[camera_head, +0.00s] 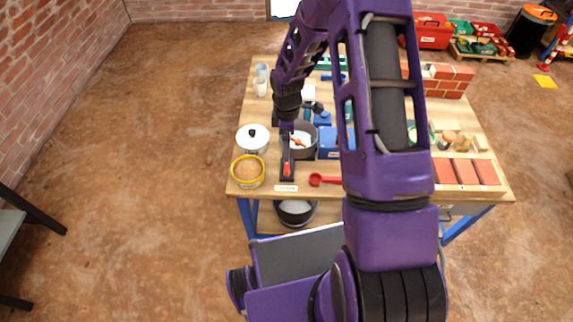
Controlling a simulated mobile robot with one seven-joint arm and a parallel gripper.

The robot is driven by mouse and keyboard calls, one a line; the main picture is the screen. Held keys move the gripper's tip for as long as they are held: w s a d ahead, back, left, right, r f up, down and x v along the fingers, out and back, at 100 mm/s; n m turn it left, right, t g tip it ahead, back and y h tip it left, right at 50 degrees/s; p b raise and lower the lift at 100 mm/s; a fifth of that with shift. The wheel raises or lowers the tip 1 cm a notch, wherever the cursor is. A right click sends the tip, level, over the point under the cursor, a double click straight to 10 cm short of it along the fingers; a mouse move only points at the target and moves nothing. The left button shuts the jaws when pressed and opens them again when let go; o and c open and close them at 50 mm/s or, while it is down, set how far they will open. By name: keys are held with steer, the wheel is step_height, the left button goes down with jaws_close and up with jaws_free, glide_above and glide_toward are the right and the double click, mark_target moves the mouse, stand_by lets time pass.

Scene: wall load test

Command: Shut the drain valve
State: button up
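A small red handle (287,169) stands on a dark base (288,177) at the table's front left, with a white label (286,188) before it. It looks like the drain valve, but the label is too small to read. My gripper (286,150) points down just above and behind the red handle. Its fingertips are small and dark here, so I cannot tell whether they touch the handle or how far apart they are. My purple arm comes from the right foreground and hides part of the table's middle.
A dark pot (301,141) stands close behind right, a red scoop (325,180) to the right.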

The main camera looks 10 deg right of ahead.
mark_target(287, 167)
step_height(287, 167, down, 11)
steer(key=shift+r+b, duration=0.1)
steer(key=shift+b, duration=0.3)
steer(key=c, duration=1.4)
